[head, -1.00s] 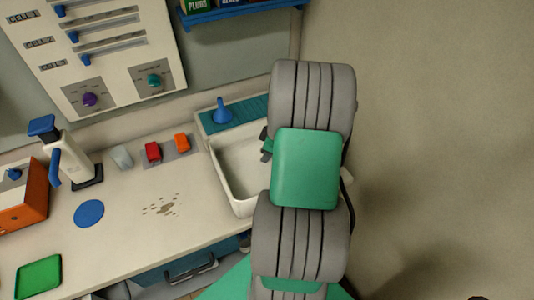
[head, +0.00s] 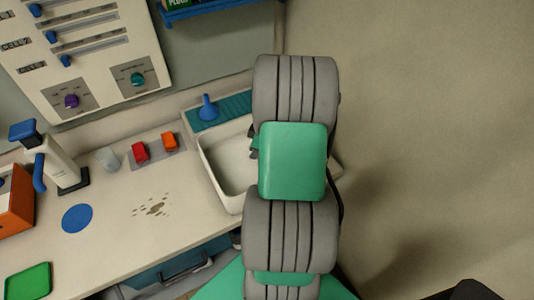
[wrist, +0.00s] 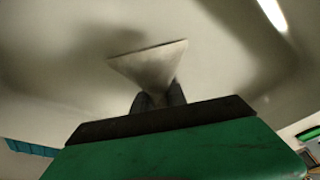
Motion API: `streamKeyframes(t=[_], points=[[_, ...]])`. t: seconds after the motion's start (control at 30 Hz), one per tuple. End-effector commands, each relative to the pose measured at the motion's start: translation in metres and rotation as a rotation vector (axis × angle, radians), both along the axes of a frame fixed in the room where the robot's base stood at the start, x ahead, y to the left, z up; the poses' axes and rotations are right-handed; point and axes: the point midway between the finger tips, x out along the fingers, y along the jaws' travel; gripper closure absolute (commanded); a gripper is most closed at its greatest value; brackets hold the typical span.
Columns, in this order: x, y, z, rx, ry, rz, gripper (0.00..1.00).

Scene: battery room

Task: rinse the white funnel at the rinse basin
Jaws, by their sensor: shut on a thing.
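The white funnel (wrist: 150,66) shows in the wrist view with its wide mouth away from my gripper. My gripper (wrist: 160,98) is shut on its narrow end. Pale basin surfaces fill most of the picture behind it. In the head view, the white rinse basin (head: 210,170) is at the right end of the counter. My arm covers its right part. A small dark part of my gripper (head: 254,146) shows beside the arm over the basin; the white funnel is hidden there.
A blue funnel (head: 208,108) stands on the teal ribbed mat (head: 235,103) behind the basin.

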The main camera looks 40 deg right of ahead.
Motion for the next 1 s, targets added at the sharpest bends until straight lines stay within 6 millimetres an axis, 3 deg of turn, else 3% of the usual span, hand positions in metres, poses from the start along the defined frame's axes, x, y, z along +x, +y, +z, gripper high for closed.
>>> streamKeyframes(t=[0.57,1.0], points=[[0.000,0.000,0.002,0.000,0.000,0.000,1.00],[0.000,0.000,0.043,0.000,0.000,0.000,1.00]])
